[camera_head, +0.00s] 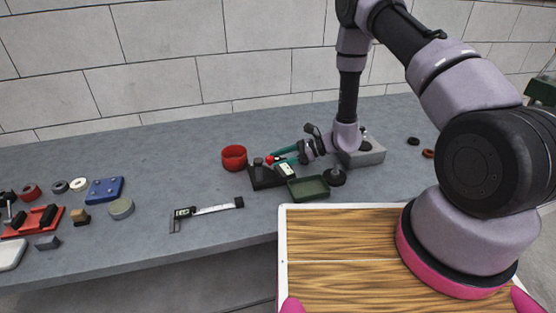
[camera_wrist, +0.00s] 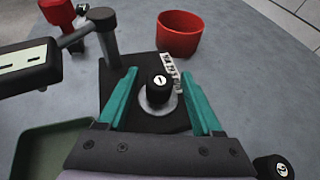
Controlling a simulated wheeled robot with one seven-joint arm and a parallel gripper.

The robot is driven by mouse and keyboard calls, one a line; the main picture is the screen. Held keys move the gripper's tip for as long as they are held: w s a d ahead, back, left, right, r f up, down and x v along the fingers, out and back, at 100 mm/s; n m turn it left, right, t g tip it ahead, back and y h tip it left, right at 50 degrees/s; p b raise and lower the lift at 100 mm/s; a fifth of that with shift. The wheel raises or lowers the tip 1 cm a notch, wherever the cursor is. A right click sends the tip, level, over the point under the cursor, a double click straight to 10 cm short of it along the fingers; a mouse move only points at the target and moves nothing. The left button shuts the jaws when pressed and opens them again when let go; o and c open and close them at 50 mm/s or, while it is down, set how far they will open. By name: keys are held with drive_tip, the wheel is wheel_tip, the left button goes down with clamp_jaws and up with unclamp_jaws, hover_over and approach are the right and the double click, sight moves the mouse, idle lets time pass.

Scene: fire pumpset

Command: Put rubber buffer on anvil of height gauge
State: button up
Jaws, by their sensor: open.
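A black rubber buffer (camera_wrist: 158,90) marked 1 stands upright on the pale round anvil (camera_wrist: 168,108) of the height gauge. The gauge's black base (camera_wrist: 116,76) is beneath, with its post and digital display (camera_wrist: 24,62) at the left. My gripper (camera_wrist: 160,73) has teal fingers, open on either side of the buffer, with visible gaps to it. In the head view, my gripper (camera_head: 280,157) is over the height gauge (camera_head: 264,180), and the buffer there is hard to make out. A second black buffer (camera_wrist: 272,167), with its own number, stands at the lower right.
A red cup (camera_wrist: 179,34) stands just behind the gauge. A green tray (camera_head: 308,189) is in front of it, and a grey block (camera_head: 361,153) is at the right. A caliper (camera_head: 207,209) and several small parts lie leftward, with bare bench between.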

drive_tip(key=v, duration=1.2)
drive_tip(key=s+d+r+n+g+h, duration=0.15)
drive_tip(key=r+n, duration=0.25)
drive_tip(key=r, duration=0.8)
drive_tip(key=s+d+r+n+h, duration=0.1)
drive_tip(key=s+r+n+h, duration=0.2)
drive_tip(key=r, duration=0.9)
drive_tip(key=s+d+r+n+t+h, duration=0.3)
drive_tip(key=s+d+r+t, duration=0.1)
drive_tip(key=s+r, duration=0.3)
drive_tip(key=s+d+r+n+t+h, duration=0.4)
drive_tip(key=s+d+r, duration=0.3)
drive_tip(key=r, duration=0.4)
drive_tip(key=shift+s+d+r, duration=0.2)
drive_tip(key=shift+s+r, duration=0.1)
drive_tip(key=shift+s, duration=0.15)
